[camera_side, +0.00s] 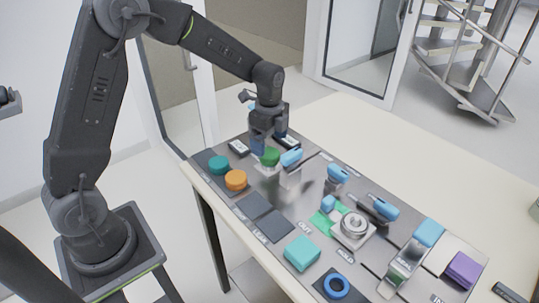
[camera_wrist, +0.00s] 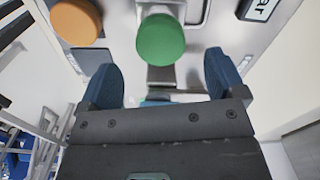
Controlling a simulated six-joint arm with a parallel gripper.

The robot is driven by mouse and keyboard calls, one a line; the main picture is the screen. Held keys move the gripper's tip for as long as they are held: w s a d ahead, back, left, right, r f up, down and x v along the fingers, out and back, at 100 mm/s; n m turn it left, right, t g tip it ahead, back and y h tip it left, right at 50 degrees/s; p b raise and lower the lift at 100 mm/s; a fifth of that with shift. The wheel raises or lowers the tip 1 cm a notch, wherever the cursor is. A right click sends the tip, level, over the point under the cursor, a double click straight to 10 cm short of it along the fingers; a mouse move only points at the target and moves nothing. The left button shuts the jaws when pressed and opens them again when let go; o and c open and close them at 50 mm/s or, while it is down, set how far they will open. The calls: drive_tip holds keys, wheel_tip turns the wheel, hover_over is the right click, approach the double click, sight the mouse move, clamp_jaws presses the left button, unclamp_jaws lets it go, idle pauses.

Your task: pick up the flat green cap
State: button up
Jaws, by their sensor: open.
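The flat green cap (camera_side: 270,157) is round and sits on a small pale holder on the grey panel. In the wrist view the green cap (camera_wrist: 161,39) lies just ahead of my fingertips, roughly centred between them. My gripper (camera_side: 265,146) is above and close to the cap in the side view, pointing down. In the wrist view my gripper (camera_wrist: 163,72) has its two blue fingers spread wide with nothing between them. A darker teal cap (camera_side: 219,165) stands to the left of the green cap.
An orange cap (camera_side: 236,180) stands front-left of the green cap. Blue-handled clamps (camera_side: 292,158) stand close on the right. Farther right are a round metal part (camera_side: 354,225), a teal block (camera_side: 302,253), a blue ring (camera_side: 336,286) and a purple block (camera_side: 463,270). Dark flat pads (camera_side: 252,205) lie in front.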

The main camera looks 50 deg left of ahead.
sight(269, 153)
wheel_tip(269, 153, down, 4)
drive_tip(key=shift+f, duration=0.25)
drive_tip(key=c, duration=1)
drive_tip(key=shift+c, duration=0.2)
drive_tip(key=shift+r, duration=0.15)
drive_tip(key=r, duration=0.4)
drive_tip(key=shift+s+a+r, duration=0.1)
drive_tip(key=shift+a+r, duration=0.1)
drive_tip(key=shift+a, duration=0.15)
drive_tip(key=s+a+r, duration=0.5)
drive_tip(key=a+r, duration=0.4)
drive_tip(key=r, duration=0.1)
drive_tip(key=shift+s+a, duration=0.2)
drive_tip(key=shift+s, duration=0.2)
